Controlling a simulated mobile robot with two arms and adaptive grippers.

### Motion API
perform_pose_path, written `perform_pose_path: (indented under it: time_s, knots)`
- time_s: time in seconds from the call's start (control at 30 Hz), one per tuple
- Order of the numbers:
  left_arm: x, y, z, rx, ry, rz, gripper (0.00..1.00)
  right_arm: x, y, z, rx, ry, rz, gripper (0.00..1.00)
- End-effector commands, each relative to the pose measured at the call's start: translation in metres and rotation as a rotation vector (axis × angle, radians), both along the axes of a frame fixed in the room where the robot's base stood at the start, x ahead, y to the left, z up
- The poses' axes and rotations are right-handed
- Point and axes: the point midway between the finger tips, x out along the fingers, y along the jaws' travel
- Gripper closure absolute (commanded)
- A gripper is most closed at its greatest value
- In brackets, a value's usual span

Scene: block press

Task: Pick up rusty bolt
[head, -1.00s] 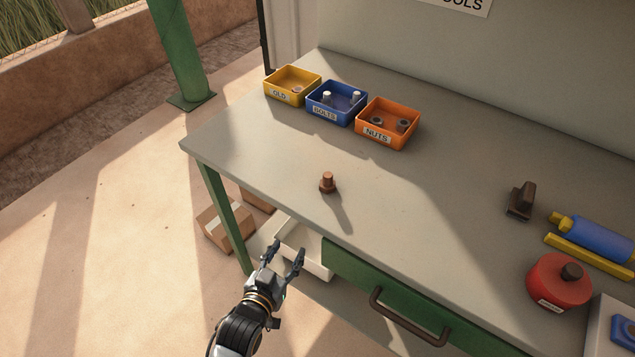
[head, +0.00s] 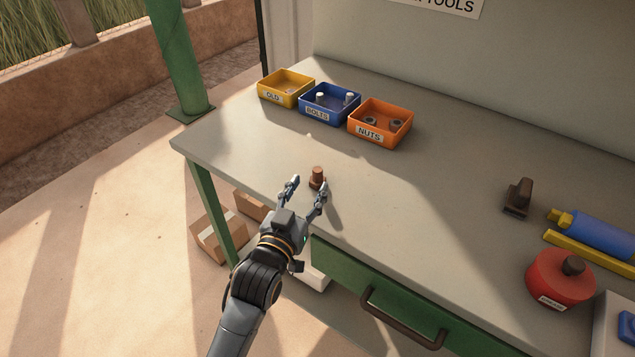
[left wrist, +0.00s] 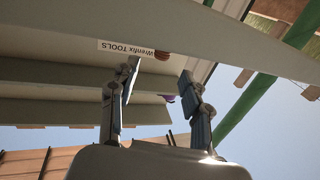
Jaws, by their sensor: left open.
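The rusty bolt (head: 317,177) is brown and stands upright on the workbench near its front edge in the head view. My left gripper (head: 307,184) is open, its two fingers pointing at the bolt from the front. The fingertips are close to the bolt, one to its left and one at its lower right. I cannot tell whether they touch it. In the left wrist view the open fingers (left wrist: 160,75) show against a tilted, upside-down scene, and I cannot make out the bolt for certain. My right gripper is not in view.
Behind the bolt stand a yellow OLD bin (head: 286,88), a blue BOLTS bin (head: 318,115) and an orange NUTS bin (head: 369,133). A red round container (head: 550,283) and a blue cylinder (head: 602,234) lie at the right. The grey benchtop (head: 420,200) is clear in the middle.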

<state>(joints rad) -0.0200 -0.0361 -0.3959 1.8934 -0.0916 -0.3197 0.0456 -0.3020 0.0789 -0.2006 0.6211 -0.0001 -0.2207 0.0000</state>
Motion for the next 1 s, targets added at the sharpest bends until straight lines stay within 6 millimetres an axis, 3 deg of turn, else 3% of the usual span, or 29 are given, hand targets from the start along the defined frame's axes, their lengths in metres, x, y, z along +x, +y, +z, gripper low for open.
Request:
perform_pose_path:
  time_s: [0.03,0.2,0.57,0.8,1.0]
  knots:
    - [0.008,-0.003,-0.004,-0.002,-0.006,0.0,0.52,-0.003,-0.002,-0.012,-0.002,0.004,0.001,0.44]
    - [0.031,-0.011,-0.004,-0.003,-0.004,0.0,0.52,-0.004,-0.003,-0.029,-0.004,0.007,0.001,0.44]
    - [0.041,-0.014,-0.001,-0.002,-0.002,0.0,0.52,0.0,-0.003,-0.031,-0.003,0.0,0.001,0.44]
    - [0.041,-0.014,-0.001,0.0,-0.001,0.0,1.0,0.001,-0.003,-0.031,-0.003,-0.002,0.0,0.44]
    - [0.041,-0.014,-0.001,-0.001,-0.003,0.0,1.0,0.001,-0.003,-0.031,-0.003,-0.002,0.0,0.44]
